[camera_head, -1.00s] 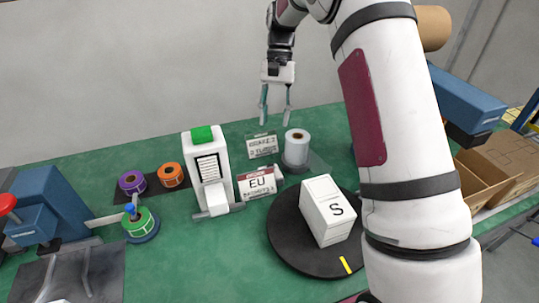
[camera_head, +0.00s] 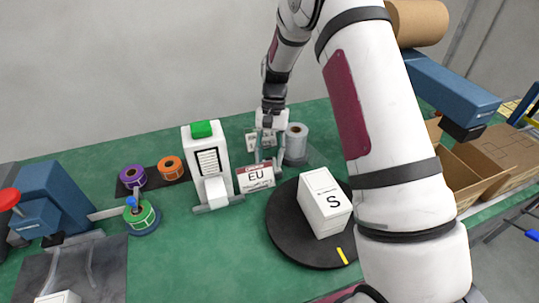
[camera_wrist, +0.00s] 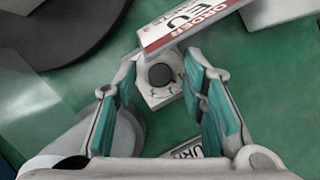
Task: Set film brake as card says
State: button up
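The film brake is a white block (camera_wrist: 152,95) with a round dark knob (camera_wrist: 160,74) and small marks around it, seen in the wrist view. My gripper (camera_wrist: 163,62) is open, with its teal-padded fingers on either side of the knob; I cannot tell whether they touch it. In the head view my gripper (camera_head: 267,161) is low, left of the clear film roll (camera_head: 296,142), and hides the brake. The brake card (camera_head: 250,140) stands behind my gripper, mostly hidden; its edge shows in the wrist view (camera_wrist: 184,152), with only part of its text readable.
The EU order card (camera_head: 255,178) stands close in front of my gripper. A white label printer (camera_head: 207,160) is to the left, and a black turntable (camera_head: 285,240) with an S box (camera_head: 324,205) is at front right. Label rolls, including a green one (camera_head: 141,216), lie farther left.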

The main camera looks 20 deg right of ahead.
jog(key=shift+c, duration=0.5)
grip_shut()
jog(key=shift+s+d+m+t+y, duration=0.1)
jog(key=shift+m+t+y, duration=0.2)
jog(key=shift+m, duration=0.7)
jog(key=shift+m+t+y, duration=0.3)
jog(key=shift+m, duration=0.8)
jog(key=shift+o, duration=0.5)
grip_release()
jog(key=shift+r, duration=0.1)
jog(key=v, duration=1.1)
jog(key=shift+d+r, duration=0.2)
jog(key=shift+r, duration=0.15)
